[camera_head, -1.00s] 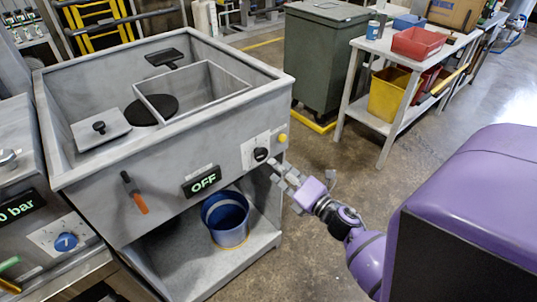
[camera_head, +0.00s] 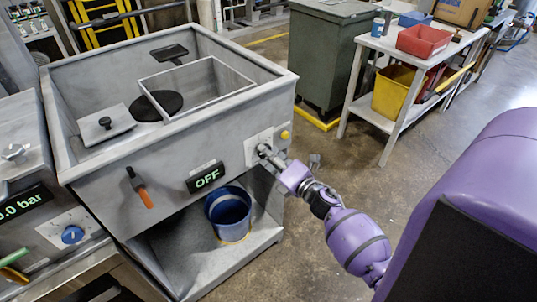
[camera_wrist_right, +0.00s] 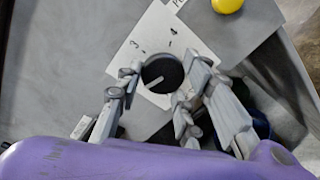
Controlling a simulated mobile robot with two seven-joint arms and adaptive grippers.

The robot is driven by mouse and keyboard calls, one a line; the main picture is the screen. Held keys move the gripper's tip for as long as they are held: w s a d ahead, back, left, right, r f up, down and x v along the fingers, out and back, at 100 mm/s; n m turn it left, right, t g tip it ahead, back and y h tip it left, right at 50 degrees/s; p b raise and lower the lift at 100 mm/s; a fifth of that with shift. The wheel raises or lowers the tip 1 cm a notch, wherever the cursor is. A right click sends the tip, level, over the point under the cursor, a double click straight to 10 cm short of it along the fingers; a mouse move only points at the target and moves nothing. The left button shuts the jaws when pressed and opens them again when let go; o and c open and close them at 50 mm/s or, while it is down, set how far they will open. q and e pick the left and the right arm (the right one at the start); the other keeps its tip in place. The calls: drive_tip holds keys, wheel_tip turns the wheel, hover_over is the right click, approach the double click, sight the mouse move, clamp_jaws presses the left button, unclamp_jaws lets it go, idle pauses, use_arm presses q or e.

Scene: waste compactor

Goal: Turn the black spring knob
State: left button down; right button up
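The black knob (camera_wrist_right: 168,70) is round with a pale pointer line. It sits on a white plate (camera_wrist_right: 122,63) with printed marks, on the right of the compactor's front panel. My right gripper (camera_head: 268,155) reaches the knob from the right in the head view and mostly hides it there. In the right wrist view, the right gripper (camera_wrist_right: 164,78) has its fingers apart, one on each side of the knob, very close to its rim. I cannot make out firm contact. My left gripper is not in view.
An OFF display (camera_head: 206,178) and an orange-handled lever (camera_head: 139,187) are further left on the panel. A blue bucket (camera_head: 229,211) stands on the shelf below. Open floor lies to the right.

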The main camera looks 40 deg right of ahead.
drive_tip(key=shift+w+r, duration=0.1)
drive_tip(key=shift+r, duration=0.05)
drive_tip(key=shift+c, duration=1)
drive_tip(key=shift+r+m, duration=0.15)
drive_tip(key=shift+m, duration=0.35)
drive_tip(key=o, duration=1)
drive_tip(key=shift+a, duration=0.1)
drive_tip(key=s, duration=0.8)
drive_tip(key=s+d, duration=0.1)
drive_tip(key=s, duration=0.3)
